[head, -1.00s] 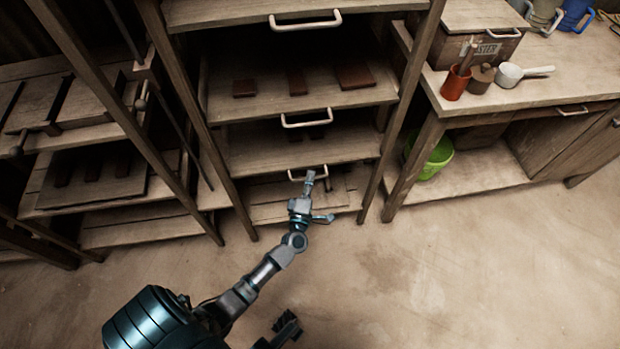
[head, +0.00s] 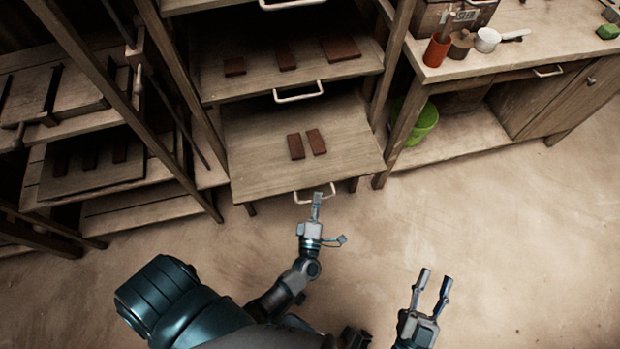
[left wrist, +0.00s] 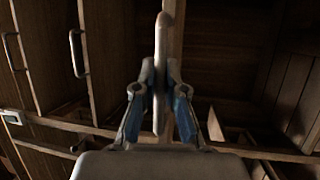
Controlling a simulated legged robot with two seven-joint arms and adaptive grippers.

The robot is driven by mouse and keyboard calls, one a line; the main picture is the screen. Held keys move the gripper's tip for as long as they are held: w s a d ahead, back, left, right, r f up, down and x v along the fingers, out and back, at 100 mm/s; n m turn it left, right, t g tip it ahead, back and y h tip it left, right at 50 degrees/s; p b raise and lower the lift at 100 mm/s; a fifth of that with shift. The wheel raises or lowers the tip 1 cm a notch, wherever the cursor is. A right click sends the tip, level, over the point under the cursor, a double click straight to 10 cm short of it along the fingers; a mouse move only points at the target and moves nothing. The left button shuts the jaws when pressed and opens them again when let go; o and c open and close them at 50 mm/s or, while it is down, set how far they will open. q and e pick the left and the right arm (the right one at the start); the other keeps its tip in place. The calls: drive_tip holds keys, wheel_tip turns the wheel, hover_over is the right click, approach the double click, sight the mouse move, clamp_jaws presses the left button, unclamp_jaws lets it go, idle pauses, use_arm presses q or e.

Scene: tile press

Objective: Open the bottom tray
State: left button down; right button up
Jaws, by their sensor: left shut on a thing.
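The bottom tray (head: 255,155) is a wooden board slid out from the rack at the front. Two dark red-brown tiles (head: 306,144) lie on it. Its pale handle (head: 300,199) is at the front edge. My left gripper (head: 317,197) is at this handle and shut on it. In the left wrist view the pale handle (left wrist: 161,75) stands between the fingers (left wrist: 158,88). My right gripper (head: 434,281) is open and empty above the floor, to the right of the tray.
Higher trays with handles (head: 298,92) stay in the rack above. A second rack (head: 85,175) stands at the left. A workbench (head: 540,45) with a green bucket (head: 424,122) under it stands at the right. The floor in front is clear.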

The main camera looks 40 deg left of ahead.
use_arm(q)
drive_tip(key=s+d, duration=0.5)
drive_tip(key=shift+d+f, duration=0.15)
drive_tip(key=shift+f, duration=0.1)
use_arm(e)
drive_tip(key=shift+w+f+g, duration=0.25)
drive_tip(key=shift+f+g, duration=0.25)
drive_tip(key=shift+f, duration=0.15)
use_arm(q)
drive_tip(key=c, duration=1.2)
unclamp_jaws()
use_arm(e)
drive_tip(key=shift+a, duration=0.15)
use_arm(q)
drive_tip(key=shift+r, duration=0.1)
use_arm(e)
drive_tip(key=shift+r, duration=0.15)
